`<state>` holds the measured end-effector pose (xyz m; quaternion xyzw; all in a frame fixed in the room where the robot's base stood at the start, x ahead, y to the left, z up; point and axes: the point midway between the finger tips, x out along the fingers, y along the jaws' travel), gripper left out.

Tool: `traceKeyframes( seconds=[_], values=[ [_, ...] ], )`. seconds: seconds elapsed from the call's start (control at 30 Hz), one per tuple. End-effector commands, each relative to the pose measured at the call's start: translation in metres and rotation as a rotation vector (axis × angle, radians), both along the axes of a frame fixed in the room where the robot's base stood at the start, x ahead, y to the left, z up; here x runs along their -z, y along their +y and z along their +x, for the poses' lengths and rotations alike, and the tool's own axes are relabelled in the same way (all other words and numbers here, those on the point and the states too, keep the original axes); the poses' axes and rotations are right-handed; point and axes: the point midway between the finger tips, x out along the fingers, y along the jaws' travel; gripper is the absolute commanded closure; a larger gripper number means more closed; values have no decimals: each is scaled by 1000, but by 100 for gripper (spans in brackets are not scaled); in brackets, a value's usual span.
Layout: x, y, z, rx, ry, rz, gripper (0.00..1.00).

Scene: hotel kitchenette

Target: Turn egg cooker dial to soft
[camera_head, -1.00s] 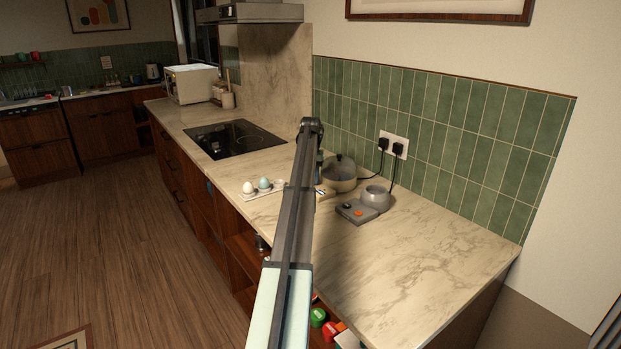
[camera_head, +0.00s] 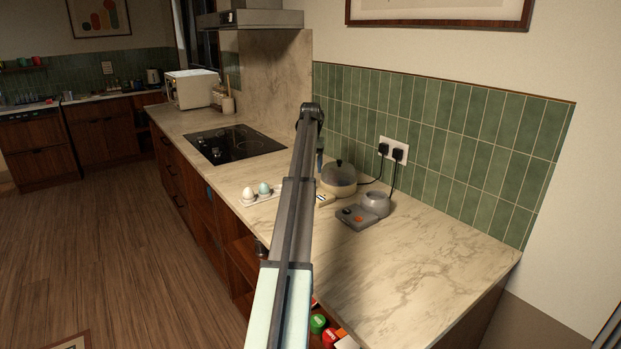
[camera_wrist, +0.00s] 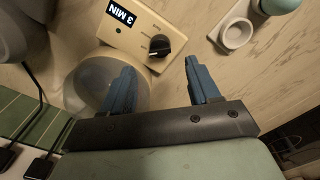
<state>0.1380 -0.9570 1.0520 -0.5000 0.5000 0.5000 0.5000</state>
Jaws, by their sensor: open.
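The egg cooker (camera_head: 338,182) stands on the counter by the tiled wall, partly behind my arm, with its rounded lid showing. In the wrist view its pale control panel (camera_wrist: 128,22) carries a black "3 MIN" label (camera_wrist: 120,13) and a black dial (camera_wrist: 159,46). I cannot read the dial's setting. My gripper (camera_wrist: 160,64) is open and empty; its two blue fingers are spread either side of the dial in the picture, and the dial lies beyond the fingertips. I see no contact. In the head view the gripper is mostly hidden behind my arm.
A grey appliance (camera_head: 363,216) with small knobs and a round bowl (camera_head: 376,203) stands right of the egg cooker. Two eggs (camera_head: 264,188) sit in a white holder (camera_head: 275,195) to the left. Cords run to a wall socket (camera_head: 393,150). The counter's front right (camera_head: 420,265) is clear.

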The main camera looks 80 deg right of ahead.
Motion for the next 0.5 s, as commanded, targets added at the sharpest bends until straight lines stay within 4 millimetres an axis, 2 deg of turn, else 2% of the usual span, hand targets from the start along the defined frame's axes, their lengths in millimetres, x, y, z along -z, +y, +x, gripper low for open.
traceKeyframes(
  seconds=[0.03,0.2,0.5],
  values=[
    [-11,-1,0,0,0,-1,39],
    [-40,-1,0,0,0,-1,39],
    [-65,0,0,0,0,1,39]
  ],
)
